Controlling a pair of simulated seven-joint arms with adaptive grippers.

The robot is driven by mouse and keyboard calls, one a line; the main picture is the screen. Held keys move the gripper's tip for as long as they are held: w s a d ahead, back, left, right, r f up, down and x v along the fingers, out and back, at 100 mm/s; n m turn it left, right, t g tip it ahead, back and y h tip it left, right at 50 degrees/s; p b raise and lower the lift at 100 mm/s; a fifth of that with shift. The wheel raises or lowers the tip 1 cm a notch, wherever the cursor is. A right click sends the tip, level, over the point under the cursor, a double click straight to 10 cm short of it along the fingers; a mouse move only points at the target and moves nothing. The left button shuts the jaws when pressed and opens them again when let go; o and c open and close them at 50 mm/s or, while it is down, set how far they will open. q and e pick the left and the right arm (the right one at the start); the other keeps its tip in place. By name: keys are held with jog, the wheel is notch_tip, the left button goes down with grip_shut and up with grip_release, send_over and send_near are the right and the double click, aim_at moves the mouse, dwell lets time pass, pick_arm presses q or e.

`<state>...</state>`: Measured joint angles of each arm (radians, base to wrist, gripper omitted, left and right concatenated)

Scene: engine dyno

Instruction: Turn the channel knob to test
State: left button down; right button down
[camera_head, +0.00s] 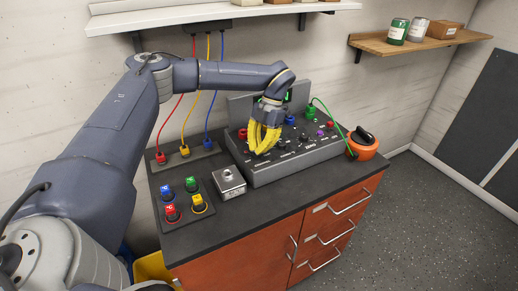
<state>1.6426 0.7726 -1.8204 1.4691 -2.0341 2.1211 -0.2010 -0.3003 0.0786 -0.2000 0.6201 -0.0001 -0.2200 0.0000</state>
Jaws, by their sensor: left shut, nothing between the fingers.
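The grey test console (300,167) stands at the back of the black bench top, with small knobs and coloured plugs on its sloped panel. Black knobs (303,138) show to the right of my left gripper. The labels are too small to read, so I cannot tell which knob is the channel knob or where it points. My left gripper (259,150), with yellow fingers, is shut and empty. It points down over the left part of the panel and hides what lies behind it. I cannot tell whether it touches a knob. My right gripper is not in view.
A panel with red, blue, green and yellow knobs (187,201) lies at the front left beside a small metal box (229,181). Coloured cables (183,125) hang at the back left. An orange pot (362,147) stands right of the console. The front right bench top is clear.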

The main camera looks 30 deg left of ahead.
pick_arm(q)
jog(key=shift+s+f+m, duration=0.15)
jog(key=shift+s+m, duration=0.15)
jog(key=shift+s, duration=0.05)
dwell(0.3)
jog(key=c, duration=2.1)
grip_release()
jog(key=o, duration=0.4)
jog(key=shift+s+a, duration=0.15)
jog(key=o, duration=0.6)
jog(key=shift+w, duration=0.2)
jog(key=shift+r, duration=0.2)
jog(key=v, duration=1.2)
jog(key=shift+d+f, duration=0.1)
jog(key=shift+d, duration=0.15)
